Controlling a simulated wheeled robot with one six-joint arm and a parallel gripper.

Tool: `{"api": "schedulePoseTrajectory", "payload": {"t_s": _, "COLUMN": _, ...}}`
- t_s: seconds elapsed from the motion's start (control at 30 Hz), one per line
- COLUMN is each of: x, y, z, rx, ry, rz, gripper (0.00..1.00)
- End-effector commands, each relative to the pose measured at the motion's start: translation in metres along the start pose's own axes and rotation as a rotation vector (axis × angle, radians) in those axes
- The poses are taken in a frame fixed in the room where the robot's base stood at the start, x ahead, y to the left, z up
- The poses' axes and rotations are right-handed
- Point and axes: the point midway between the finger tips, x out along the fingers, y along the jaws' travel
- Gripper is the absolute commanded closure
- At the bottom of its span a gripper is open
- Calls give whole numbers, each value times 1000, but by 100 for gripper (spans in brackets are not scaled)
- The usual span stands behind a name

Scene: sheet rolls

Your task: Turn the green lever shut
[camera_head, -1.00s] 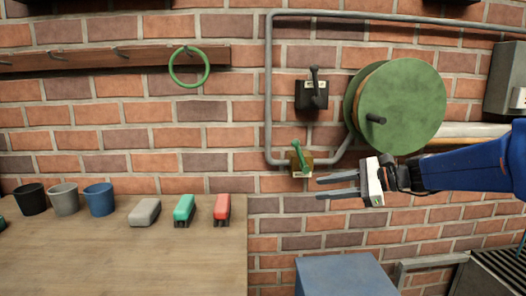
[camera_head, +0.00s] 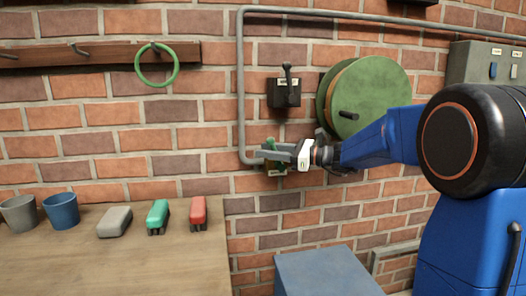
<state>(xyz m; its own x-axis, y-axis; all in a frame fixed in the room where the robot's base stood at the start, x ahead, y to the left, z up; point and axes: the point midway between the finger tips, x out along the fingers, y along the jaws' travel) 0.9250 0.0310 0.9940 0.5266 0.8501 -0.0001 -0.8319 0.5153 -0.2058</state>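The fingers cover the lever's lower part. I cannot tell whether they touch it or are closed on it.
A black lever switch (camera_head: 284,91) and a green hose reel (camera_head: 372,97) are on the wall above. The grey pipe (camera_head: 241,85) runs down left of the lever. A blue box (camera_head: 328,274) stands below. A wooden table (camera_head: 110,265) is at lower left.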

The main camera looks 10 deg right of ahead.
Motion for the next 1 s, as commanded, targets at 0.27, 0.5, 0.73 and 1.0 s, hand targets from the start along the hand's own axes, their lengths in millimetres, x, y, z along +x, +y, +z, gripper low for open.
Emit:
{"api": "schedulePoseTrajectory", "payload": {"t_s": 0.27, "x": 16, "y": 0, "z": 0, "rx": -1, "ry": 0, "rz": 0, "gripper": 68}}
{"api": "schedulePoseTrajectory", "payload": {"t_s": 0.5, "x": 16, "y": 0, "z": 0, "rx": -1, "ry": 0, "rz": -1, "gripper": 70}}
{"api": "schedulePoseTrajectory", "payload": {"t_s": 0.73, "x": 16, "y": 0, "z": 0, "rx": -1, "ry": 0, "rz": -1, "gripper": 100}}
{"api": "schedulePoseTrajectory", "payload": {"t_s": 1.0, "x": 17, "y": 1, "z": -1, "rx": -16, "ry": 23, "rz": 4, "gripper": 100}}
